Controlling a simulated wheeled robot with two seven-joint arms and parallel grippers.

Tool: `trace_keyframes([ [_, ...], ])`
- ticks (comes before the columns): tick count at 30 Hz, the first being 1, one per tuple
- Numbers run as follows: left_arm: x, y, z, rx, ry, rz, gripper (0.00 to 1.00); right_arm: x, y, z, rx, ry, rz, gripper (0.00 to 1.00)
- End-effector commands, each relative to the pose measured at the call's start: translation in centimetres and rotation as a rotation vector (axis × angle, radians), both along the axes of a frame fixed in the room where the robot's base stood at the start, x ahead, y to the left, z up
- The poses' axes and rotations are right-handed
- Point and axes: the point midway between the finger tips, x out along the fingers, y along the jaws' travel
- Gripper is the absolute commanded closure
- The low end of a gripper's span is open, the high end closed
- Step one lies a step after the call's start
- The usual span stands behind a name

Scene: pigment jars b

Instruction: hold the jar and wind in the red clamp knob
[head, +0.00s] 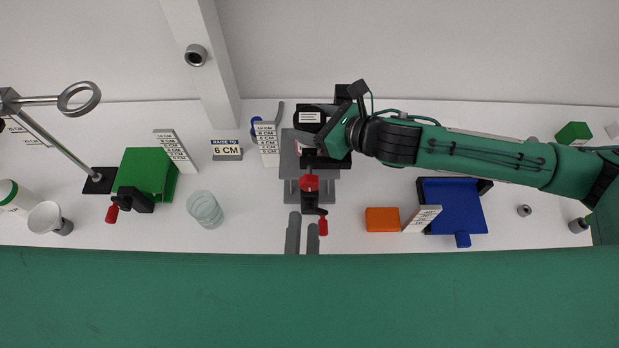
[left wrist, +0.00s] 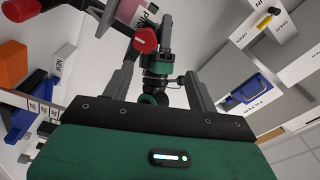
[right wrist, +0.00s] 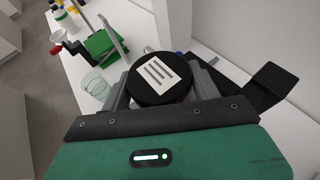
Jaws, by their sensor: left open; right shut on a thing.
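The jar (head: 309,118) has a black lid with a white label, seen from above in the right wrist view (right wrist: 160,75). Its pink, labelled side (left wrist: 132,12) shows at the top of the left wrist view. My right gripper (right wrist: 166,82) is shut on the jar, one finger on each side; the head view partly hides this grip. The red clamp knob (head: 309,183) is on the clamp, in front of the jar; it also shows in the left wrist view (left wrist: 145,40). My left gripper (head: 303,222) is open and empty, its fingers pointing towards the knob, apart from it.
A red-ended crank handle (head: 323,227) hangs close to my left fingers. An orange block (head: 382,219) and a blue tray (head: 455,205) lie to the right.

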Motion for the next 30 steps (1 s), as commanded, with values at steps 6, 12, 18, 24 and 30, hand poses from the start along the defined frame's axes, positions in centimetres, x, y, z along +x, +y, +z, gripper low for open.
trace_keyframes([
  [6, -0.4, -0.5, -0.7, -0.394, 0.044, -0.001, 0.41, 0.0, 0.0, 0.0, 0.000, 0.000, 0.000, 0.65],
  [12, -0.8, -0.8, -1.3, -0.710, 0.077, 0.005, 0.41, 0.0, 0.0, 0.0, 0.000, 0.000, 0.000, 0.65],
  [18, -1.0, -0.9, -1.7, -0.891, 0.092, 0.012, 0.41, 0.0, 0.0, 0.0, 0.000, 0.000, 0.000, 0.65],
  [24, -0.3, -1.0, -1.8, -0.940, 0.096, 0.016, 0.41, 0.0, 0.0, 0.0, 0.000, 0.000, 0.000, 0.65],
  [30, 2.8, -0.9, -1.7, -0.939, 0.092, 0.018, 0.41, 0.0, 0.0, 0.0, 0.000, 0.000, 0.000, 0.65],
])
